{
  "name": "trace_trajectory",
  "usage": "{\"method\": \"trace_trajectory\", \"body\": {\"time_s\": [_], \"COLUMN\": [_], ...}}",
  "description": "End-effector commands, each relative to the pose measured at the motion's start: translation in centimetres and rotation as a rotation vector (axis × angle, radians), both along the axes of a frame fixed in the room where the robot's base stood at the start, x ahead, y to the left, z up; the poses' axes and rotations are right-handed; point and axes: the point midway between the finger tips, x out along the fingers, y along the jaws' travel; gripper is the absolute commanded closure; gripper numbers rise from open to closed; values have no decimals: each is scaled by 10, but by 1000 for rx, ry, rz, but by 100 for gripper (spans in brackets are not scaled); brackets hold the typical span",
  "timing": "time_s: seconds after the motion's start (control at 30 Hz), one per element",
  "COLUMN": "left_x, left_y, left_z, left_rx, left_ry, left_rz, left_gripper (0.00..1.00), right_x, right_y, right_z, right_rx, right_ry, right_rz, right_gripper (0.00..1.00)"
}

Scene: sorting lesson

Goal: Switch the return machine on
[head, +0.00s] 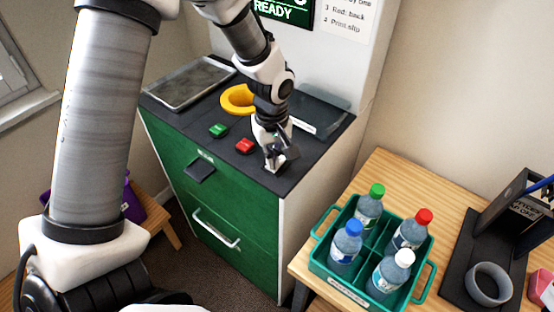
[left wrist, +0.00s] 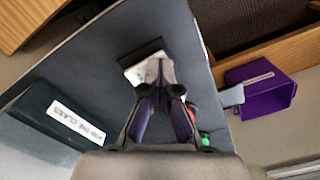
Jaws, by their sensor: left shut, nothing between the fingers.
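The return machine (head: 225,215) is a green cabinet with a dark top, and its screen (head: 283,10) reads "READY" on green. On the top are a green button (head: 218,130), a red button (head: 244,146) and a yellow ring (head: 238,98). My left gripper (head: 277,164) is shut and empty, pointing down at the front right of the top. In the left wrist view its fingertips (left wrist: 160,88) are at a small white plate with a dark bar (left wrist: 146,52), seemingly a switch. Whether they touch is unclear. My right gripper is out of view.
A metal tray (head: 190,82) lies at the top's back left. A purple bin (left wrist: 262,88) stands beyond the machine.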

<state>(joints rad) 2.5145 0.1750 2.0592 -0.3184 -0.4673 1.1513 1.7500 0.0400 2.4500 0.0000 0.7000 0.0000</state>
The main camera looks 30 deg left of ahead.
Motion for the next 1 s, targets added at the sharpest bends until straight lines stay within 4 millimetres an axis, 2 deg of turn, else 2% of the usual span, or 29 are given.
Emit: {"method": "trace_trajectory", "body": {"time_s": [0.73, 1.0], "left_x": [0, 0], "left_y": [0, 0], "left_z": [68, 70], "left_rx": [0, 0], "left_ry": [0, 1], "left_rz": [0, 0], "left_gripper": [100, 100], "right_x": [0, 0], "right_y": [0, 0], "right_z": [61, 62], "right_rx": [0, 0], "right_ry": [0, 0], "right_rz": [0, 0], "right_gripper": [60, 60]}}
